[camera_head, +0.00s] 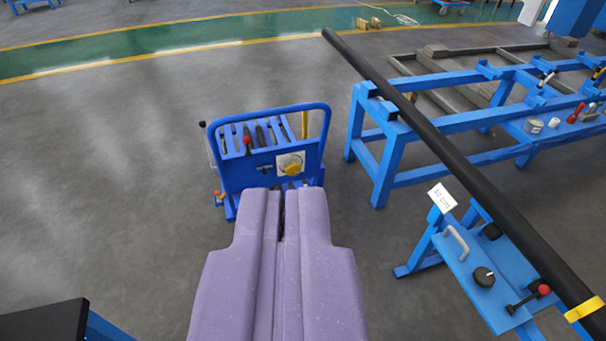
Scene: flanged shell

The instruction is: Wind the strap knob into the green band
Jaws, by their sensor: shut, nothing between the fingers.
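My gripper (283,210) reaches forward from the bottom of the view, its two purple fingers shut with nothing between them. Just beyond its tips is a blue cart (326,121) with a yellow knob (290,165) on a pale square plate. The knob shows just above the right fingertip in the picture; I see no contact. A green band on the plate is too small to make out. Black round knobs (484,276) sit on a blue stand at the right. I cannot tell for certain which knob is the strap knob.
A long black pipe (440,135) runs diagonally over the blue bench (386,160) and past the blue stand (463,262) at the right. A dark-topped object (45,322) is at lower left. The floor on the left is clear.

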